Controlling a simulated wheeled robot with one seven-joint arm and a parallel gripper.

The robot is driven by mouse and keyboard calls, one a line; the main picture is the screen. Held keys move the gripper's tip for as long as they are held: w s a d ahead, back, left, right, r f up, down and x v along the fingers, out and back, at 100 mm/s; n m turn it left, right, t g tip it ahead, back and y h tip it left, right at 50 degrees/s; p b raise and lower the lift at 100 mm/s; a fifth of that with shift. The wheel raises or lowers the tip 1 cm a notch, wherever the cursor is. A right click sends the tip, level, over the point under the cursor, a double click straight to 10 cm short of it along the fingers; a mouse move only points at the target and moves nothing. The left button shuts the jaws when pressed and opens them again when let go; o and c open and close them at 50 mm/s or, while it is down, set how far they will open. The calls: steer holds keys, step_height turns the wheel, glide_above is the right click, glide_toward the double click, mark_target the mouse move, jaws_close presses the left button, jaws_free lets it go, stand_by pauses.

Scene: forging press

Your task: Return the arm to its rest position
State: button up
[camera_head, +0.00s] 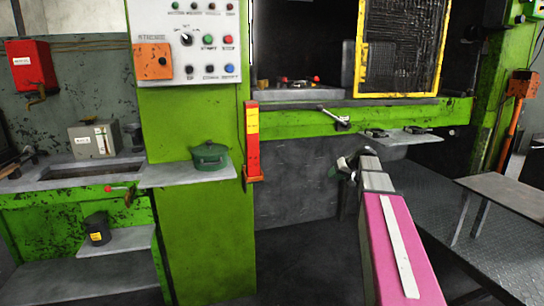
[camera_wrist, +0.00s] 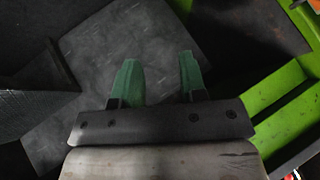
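My arm reaches forward from the lower right of the head view, with a pink link and grey links beyond it. My gripper (camera_head: 336,173) is at the far end of the arm, small and partly hidden by my own wrist, in front of the press's dark lower panel. In the wrist view my gripper (camera_wrist: 159,66) shows two green fingers standing apart. Nothing is between them. Below them the view shows grey, scuffed surfaces.
A green press frame (camera_head: 290,126) with a yellow-edged mesh guard (camera_head: 402,48) stands ahead. A small shelf (camera_head: 408,139) juts out near my wrist. A grey table (camera_head: 508,192) stands at right. A green pot (camera_head: 209,155) sits on the left ledge.

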steer(key=s+a+f+m+g+h, duration=0.1)
steer(key=s+a+f, duration=0.4)
steer(key=s+f, duration=0.7)
steer(key=s+a+f+m+g+h, duration=0.1)
steer(key=s+a+f+g+h, duration=0.3)
steer(key=s+f, duration=0.8)
steer(key=s+h, duration=0.1)
steer(key=s, duration=0.5)
steer(key=shift+s+a+f+m+h, duration=0.2)
steer(key=shift+a+m+h, duration=0.1)
steer(key=shift+a+h, duration=0.1)
